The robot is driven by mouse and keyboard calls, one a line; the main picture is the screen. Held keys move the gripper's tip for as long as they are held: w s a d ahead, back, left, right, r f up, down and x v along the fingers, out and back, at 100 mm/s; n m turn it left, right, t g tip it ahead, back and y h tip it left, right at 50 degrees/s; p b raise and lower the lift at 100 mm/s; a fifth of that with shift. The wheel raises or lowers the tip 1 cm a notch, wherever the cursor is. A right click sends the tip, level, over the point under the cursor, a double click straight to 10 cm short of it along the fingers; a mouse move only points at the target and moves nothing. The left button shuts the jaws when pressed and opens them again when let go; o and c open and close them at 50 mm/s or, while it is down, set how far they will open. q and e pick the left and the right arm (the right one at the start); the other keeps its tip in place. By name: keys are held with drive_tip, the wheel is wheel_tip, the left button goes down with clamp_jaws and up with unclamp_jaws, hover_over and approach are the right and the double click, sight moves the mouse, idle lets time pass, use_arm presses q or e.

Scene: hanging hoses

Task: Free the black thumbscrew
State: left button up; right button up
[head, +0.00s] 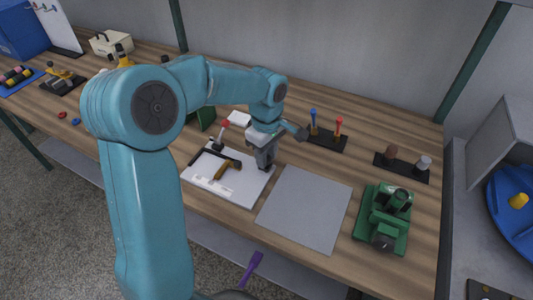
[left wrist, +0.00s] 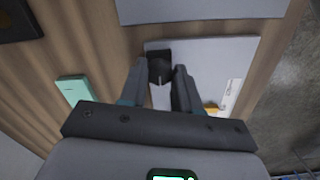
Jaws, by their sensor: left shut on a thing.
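A white board (head: 231,188) lies on the wooden bench, left of a grey mat. My left gripper (head: 266,163) points down at the board's right corner. In the left wrist view its two fingers (left wrist: 160,74) stand on either side of a round black knob, which I take to be the black thumbscrew (left wrist: 160,71). The knob sits at a black block (left wrist: 155,53) at the white board's edge (left wrist: 215,48). The gripper is shut on it; the finger contact is partly hidden. In the head view the gripper covers the thumbscrew. My right gripper is not in view.
The grey mat (head: 305,208) is bare. A green machine (head: 383,217) stands right of it. Behind are black stands with blue and red-topped tools (head: 326,138) and two cylinders (head: 402,167).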

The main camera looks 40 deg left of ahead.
use_arm(q)
drive_tip(key=shift+w+a+r, duration=0.1)
drive_tip(key=shift+a, duration=0.05)
drive_tip(key=o, duration=1.1)
drive_tip(key=shift+c, duration=0.2)
wheel_tip(320, 180, up, 16)
drive_tip(key=p, duration=0.2)
drive_tip(key=shift+r, duration=0.15)
drive_tip(key=shift+s, duration=0.2)
